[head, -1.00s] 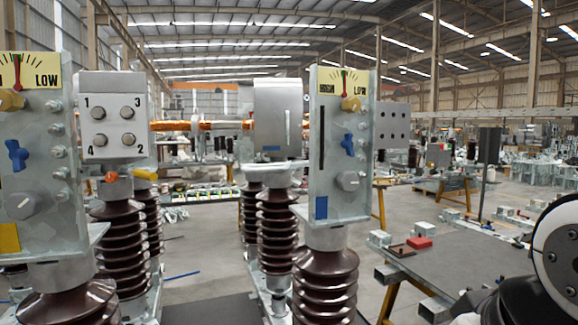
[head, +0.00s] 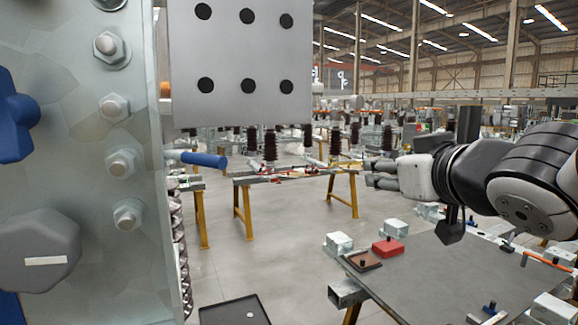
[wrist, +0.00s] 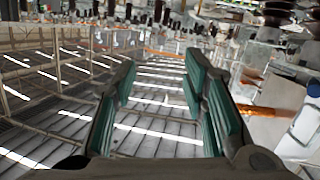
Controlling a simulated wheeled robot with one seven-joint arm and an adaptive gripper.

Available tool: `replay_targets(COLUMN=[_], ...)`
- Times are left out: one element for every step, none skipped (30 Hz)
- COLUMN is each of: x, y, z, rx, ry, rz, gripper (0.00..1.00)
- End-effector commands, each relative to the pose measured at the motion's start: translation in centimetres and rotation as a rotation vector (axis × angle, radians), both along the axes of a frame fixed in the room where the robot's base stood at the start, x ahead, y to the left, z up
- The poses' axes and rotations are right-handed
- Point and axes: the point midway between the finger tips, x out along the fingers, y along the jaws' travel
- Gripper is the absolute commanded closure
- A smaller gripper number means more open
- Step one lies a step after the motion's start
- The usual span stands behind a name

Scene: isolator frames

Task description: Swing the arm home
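My arm (head: 520,185) reaches in from the right edge of the head view, bent and raised above the right side of a grey table. In the wrist view my gripper (wrist: 160,62) shows two fingers with green pads standing well apart. Nothing is between them. The wrist picture is upside down, with roof lights and beams behind the fingers.
A galvanized panel (head: 100,170) with bolts and a blue knob (head: 16,118) stands very near at left. Behind it is a grey plate (head: 240,65) with black holes. The grey table (head: 450,275) carries a red block (head: 388,247) and pale blocks. Open floor (head: 270,255) lies between.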

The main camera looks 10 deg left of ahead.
Motion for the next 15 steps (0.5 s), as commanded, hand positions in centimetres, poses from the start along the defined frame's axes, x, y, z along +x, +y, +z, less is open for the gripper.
replay_targets(x=[1.2, 1.5, 1.6, 1.6, 1.3, 0.9, 0.5, 0.1, -0.5, -1.0, -1.4, -1.9, -2.3, -2.6, -2.9], y=[3.0, 4.7, 7.0, 8.6, 10.2, 12.1, 13.4, 14.5, 15.8, 16.7, 17.4, 18.1, 18.5, 18.9, 19.3], z=[0.3, 0.7, 1.0, 1.1, 1.2, 1.1, 1.1, 1.0, 0.8, 0.6, 0.5, 0.4, 0.3, 0.2, 0.1], rx=[0.015, 0.026, 0.045, 0.056, 0.069, 0.086, 0.098, 0.108, 0.122, 0.131, 0.140, 0.150, 0.154, 0.159, 0.163], ry=[-0.047, -0.074, -0.102, -0.117, -0.131, -0.139, -0.144, -0.145, -0.143, -0.141, -0.138, -0.132, -0.129, -0.125, -0.120], rz=[0.104, 0.168, 0.256, 0.321, 0.384, 0.467, 0.525, 0.580, 0.645, 0.691, 0.730, 0.773, 0.801, 0.822, 0.845], gripper=[0.60, 0.60, 0.60, 0.60, 0.60, 0.60, 0.60, 0.60, 0.60, 0.60, 0.60, 0.60, 0.60, 0.60, 0.60])
